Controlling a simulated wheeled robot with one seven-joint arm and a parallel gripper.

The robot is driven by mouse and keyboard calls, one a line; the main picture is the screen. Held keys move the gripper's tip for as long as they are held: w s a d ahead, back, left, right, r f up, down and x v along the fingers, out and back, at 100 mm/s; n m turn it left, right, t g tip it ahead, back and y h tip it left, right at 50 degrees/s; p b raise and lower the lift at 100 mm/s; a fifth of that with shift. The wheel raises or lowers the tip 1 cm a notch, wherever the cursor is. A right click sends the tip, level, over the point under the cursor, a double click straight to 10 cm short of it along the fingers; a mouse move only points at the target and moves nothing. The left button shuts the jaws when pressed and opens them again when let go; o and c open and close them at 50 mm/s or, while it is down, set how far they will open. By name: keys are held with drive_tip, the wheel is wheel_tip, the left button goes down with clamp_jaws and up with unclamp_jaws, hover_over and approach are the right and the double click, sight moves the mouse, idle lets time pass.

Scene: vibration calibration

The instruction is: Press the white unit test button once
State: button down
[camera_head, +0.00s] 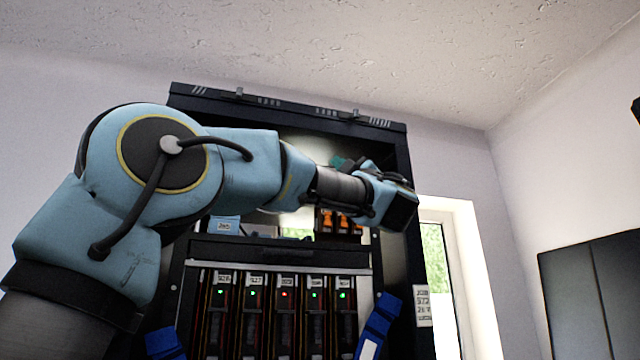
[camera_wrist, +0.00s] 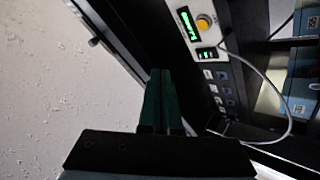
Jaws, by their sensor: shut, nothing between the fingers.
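The white unit (camera_wrist: 199,41) shows at the top of the wrist view. It carries a lit green display (camera_wrist: 187,23), a round yellow button (camera_wrist: 204,22) and a small dark switch block (camera_wrist: 207,53). My gripper (camera_wrist: 160,73) has green fingers, shut together and empty. In the wrist picture its tips are below and left of the unit, apart from it. In the head view my gripper (camera_head: 343,163) is partly hidden by my wrist, in front of the upper rack. The white unit cannot be made out there.
A dark rack cabinet (camera_head: 289,102) stands ahead, with several modules (camera_head: 285,310) with green and red lights. Orange parts (camera_head: 327,221) sit on a shelf. A pale cable (camera_wrist: 262,80) loops beside the unit. Blue handles (camera_head: 377,325) flank the cabinet front. A window (camera_head: 433,262) is at right.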

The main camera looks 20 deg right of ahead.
drive_tip(key=w+d+p, duration=0.1)
drive_tip(key=w+p, duration=0.2)
drive_tip(key=w, duration=0.5)
drive_tip(key=shift+w+p, duration=0.35)
drive_tip(key=shift+w, duration=0.1)
idle(1.8)
drive_tip(key=shift+w+d, duration=0.1)
drive_tip(key=shift+w, duration=0.2)
drive_tip(key=shift+w, duration=0.4)
idle(0.6)
drive_tip(key=shift+s, duration=0.1)
drive_tip(key=shift+s+b, duration=0.7)
